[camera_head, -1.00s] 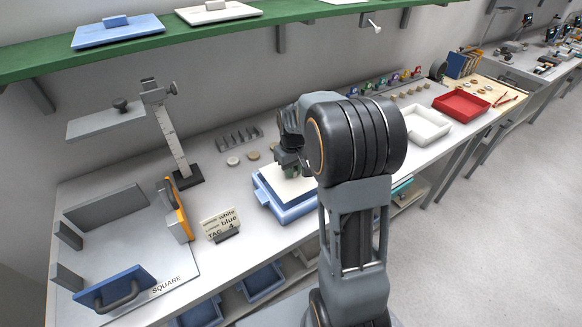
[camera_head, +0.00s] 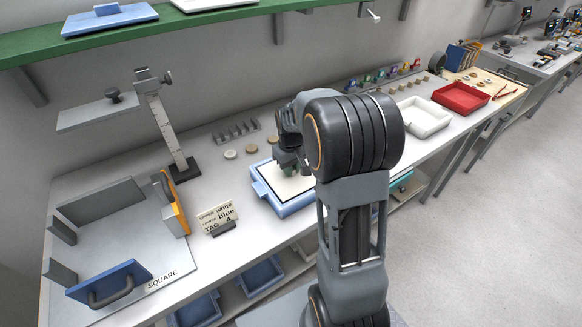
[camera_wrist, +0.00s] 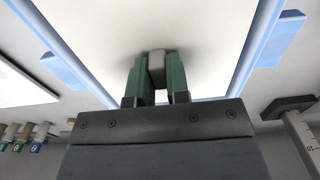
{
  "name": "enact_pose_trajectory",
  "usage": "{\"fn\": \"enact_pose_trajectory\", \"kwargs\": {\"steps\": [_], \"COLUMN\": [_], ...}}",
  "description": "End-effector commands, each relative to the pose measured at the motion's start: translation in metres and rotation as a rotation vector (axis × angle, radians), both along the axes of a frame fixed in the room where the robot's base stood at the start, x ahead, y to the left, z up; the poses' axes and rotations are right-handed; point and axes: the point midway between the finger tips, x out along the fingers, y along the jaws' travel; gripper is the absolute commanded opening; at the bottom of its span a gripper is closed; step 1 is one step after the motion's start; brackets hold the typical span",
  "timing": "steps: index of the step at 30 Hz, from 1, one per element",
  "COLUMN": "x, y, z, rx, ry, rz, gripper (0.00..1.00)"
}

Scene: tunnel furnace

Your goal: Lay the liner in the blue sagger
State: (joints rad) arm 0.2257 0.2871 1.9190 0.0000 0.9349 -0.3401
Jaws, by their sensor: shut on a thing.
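The blue sagger (camera_head: 294,209) stands on the bench left of my arm. The liner (camera_head: 282,189), a flat cream sheet, lies level within the sagger's rim, with a thin dark line along its edge. In the wrist view my gripper (camera_wrist: 157,66) is shut on a small grey knob on the liner (camera_wrist: 105,35), with green fingers on both sides. The blue rim (camera_wrist: 258,48) shows on both sides of the liner. In the head view my gripper (camera_head: 289,168) is over the liner, and my arm hides the sagger's right part. I cannot tell whether the liner touches the bottom.
A card (camera_head: 218,218) reading upper white, lower blue stands left of the sagger. Behind are small discs (camera_head: 231,154) and a grey rack (camera_head: 236,133). A gauge stand (camera_head: 165,125) is at left. White (camera_head: 424,119) and red (camera_head: 461,97) trays are at right.

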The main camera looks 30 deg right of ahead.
Motion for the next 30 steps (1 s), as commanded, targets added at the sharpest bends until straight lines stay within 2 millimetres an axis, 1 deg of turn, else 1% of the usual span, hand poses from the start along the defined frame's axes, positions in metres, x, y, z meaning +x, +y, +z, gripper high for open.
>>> {"fn": "enact_pose_trajectory", "kwargs": {"steps": [8,21,30], "x": [0.0,0.0,0.0], "y": [0.0,0.0,0.0], "z": [-0.005,-0.027,-0.028], "rx": [0.0,0.0,0.0], "ry": [0.0,0.0,0.0], "rz": [0.0,0.0,0.0], "gripper": [0.0,0.0,0.0]}}
